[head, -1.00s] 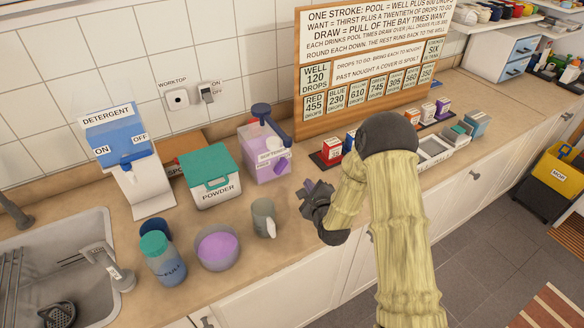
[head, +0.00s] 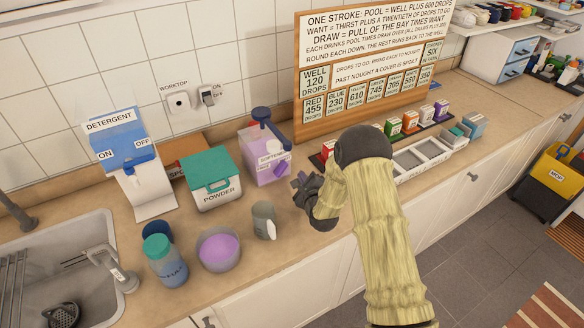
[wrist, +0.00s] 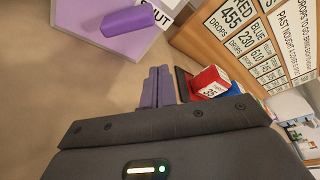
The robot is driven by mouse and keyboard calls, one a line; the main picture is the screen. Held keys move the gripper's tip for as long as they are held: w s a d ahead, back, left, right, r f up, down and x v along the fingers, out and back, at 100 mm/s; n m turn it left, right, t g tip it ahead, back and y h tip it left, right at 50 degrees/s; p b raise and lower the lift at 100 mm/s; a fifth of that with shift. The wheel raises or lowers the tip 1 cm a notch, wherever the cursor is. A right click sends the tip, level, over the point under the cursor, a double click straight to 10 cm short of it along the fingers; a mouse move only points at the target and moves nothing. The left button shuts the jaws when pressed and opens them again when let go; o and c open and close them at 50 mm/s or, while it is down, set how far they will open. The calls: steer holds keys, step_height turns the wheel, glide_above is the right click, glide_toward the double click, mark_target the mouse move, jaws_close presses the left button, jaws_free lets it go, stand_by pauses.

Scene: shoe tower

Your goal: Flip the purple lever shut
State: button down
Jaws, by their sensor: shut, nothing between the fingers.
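The purple lever (head: 281,170) is on the lower front of the lilac softener dispenser (head: 262,146). In the wrist view the lever (wrist: 127,20) is a purple bar at the top left, beside a white label reading SHUT. I cannot tell its exact setting. My gripper (head: 298,181) is in front and to the right of the dispenser, above the worktop. Its purple-grey fingers (wrist: 158,86) are together and empty, with a gap between them and the lever in the wrist view.
A grey mug (head: 264,220), a bowl of purple liquid (head: 218,249) and a powder box (head: 211,180) stand to the left. Red and blue boxes (wrist: 207,82) are close to the right of my fingers. A wooden sign board (head: 375,70) stands behind.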

mark_target(281, 169)
steer(key=x, duration=0.1)
steer(key=p+x, duration=0.1)
steer(key=x, duration=0.1)
steer(key=shift+w+a+r, duration=0.2)
steer(key=shift+w+a, duration=0.1)
steer(key=shift+a, duration=0.1)
steer(key=shift+s+a+r+p, duration=0.85)
steer(key=shift+s+r+p, duration=0.05)
steer(key=shift+r+p, duration=0.2)
steer(key=shift+a+f, duration=0.1)
steer(key=shift+a, duration=0.05)
steer(key=shift+w, duration=0.1)
